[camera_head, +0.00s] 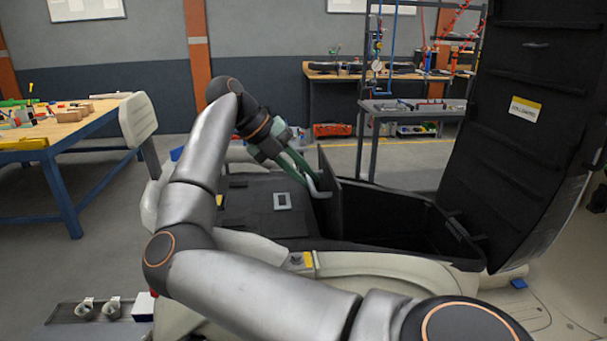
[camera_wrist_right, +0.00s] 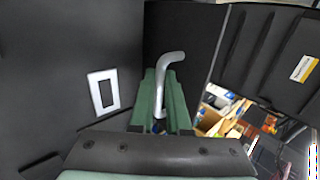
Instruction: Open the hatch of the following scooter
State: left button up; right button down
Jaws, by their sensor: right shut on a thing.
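The cream scooter (camera_head: 345,280) stands across the view in front of me. Its black hatch (camera_head: 345,210) is a panel standing steeply upright beside an open dark compartment (camera_head: 405,220). My right gripper (camera_head: 312,182) has green fingers and is shut on the silver bent handle (camera_head: 321,194) at the hatch's left side. In the right wrist view the handle (camera_wrist_right: 169,64) rises between the fingers (camera_wrist_right: 160,100), and its bend shows above them. The dark panel behind it shows there too (camera_wrist_right: 188,30). My left gripper is not in view.
A tall black lid (camera_head: 510,150) with a yellow-white label stands raised at the right. A black deck with a grey frame (camera_head: 282,201) lies left of the hatch. A workbench (camera_head: 75,125) is at the far left. A tool rack and bench (camera_head: 410,105) stand behind.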

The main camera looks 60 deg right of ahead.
jog(key=shift+f, duration=0.35)
jog(key=c, duration=1.3)
grip_release()
jog(key=o, duration=0.3)
jog(key=shift+w+d, duration=0.1)
jog(key=shift+d, duration=0.1)
jog(key=shift+o, duration=0.6)
jog(key=shift+a+r, duration=0.1)
jog(key=shift+r, duration=0.05)
jog(key=p+v, duration=0.1)
jog(key=v, duration=1.1)
jog(key=shift+r+p, duration=0.2)
jog(key=shift+p, duration=0.15)
